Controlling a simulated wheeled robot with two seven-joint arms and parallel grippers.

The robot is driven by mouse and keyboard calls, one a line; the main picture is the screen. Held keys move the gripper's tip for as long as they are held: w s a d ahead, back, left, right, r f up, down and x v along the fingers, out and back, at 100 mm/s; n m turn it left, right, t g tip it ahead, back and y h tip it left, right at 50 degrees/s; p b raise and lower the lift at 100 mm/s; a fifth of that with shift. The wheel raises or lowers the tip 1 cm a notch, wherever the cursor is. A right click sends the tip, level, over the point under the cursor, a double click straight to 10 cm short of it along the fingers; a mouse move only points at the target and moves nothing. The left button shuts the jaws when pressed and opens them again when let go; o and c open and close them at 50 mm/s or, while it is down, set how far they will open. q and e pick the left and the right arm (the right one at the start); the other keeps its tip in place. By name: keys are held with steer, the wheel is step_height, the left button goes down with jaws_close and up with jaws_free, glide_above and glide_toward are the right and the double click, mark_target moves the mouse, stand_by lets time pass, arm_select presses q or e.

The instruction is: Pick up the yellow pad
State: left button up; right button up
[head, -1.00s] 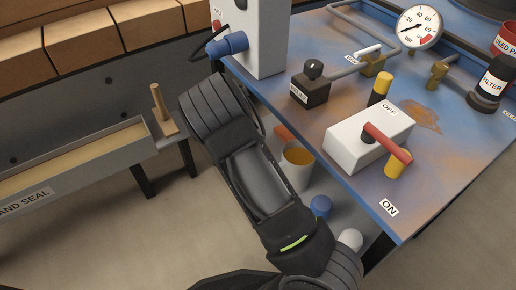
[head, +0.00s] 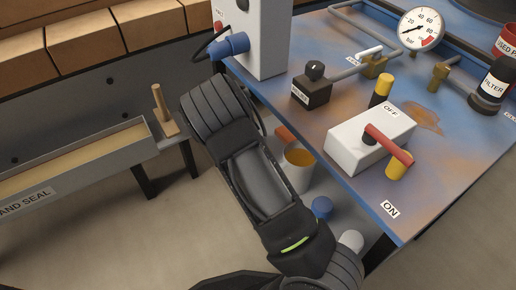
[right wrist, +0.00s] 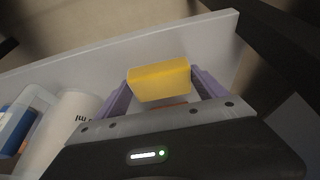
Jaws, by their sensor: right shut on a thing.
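The yellow pad (right wrist: 160,80) shows in the right wrist view as a small yellow block. My right gripper (right wrist: 162,86) has its two purple fingers on either side of the pad and is shut on it. In the head view neither the pad nor a gripper's fingers show. My left gripper is not in view.
A white cup-like object (right wrist: 72,122) and a blue item (right wrist: 14,132) are beside the gripper. In the head view a blue bench (head: 330,150) carries a white switch box (head: 350,135) with a red lever, valves and a pressure gauge (head: 421,29). A sand seal trough (head: 75,155) is at left.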

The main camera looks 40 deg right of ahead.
steer(key=shift+r, duration=0.15)
steer(key=shift+r+p, duration=0.55)
steer(key=p+v, duration=0.1)
steer(key=v, duration=0.1)
steer(key=shift+a+r+p, duration=0.1)
steer(key=shift+r+p, duration=0.2)
steer(key=shift+p, duration=0.1)
steer(key=w+a+p, duration=0.1)
steer(key=a+p, duration=0.3)
steer(key=a, duration=1.3)
steer(key=shift+w+f, duration=0.2)
steer(key=shift+w, duration=0.2)
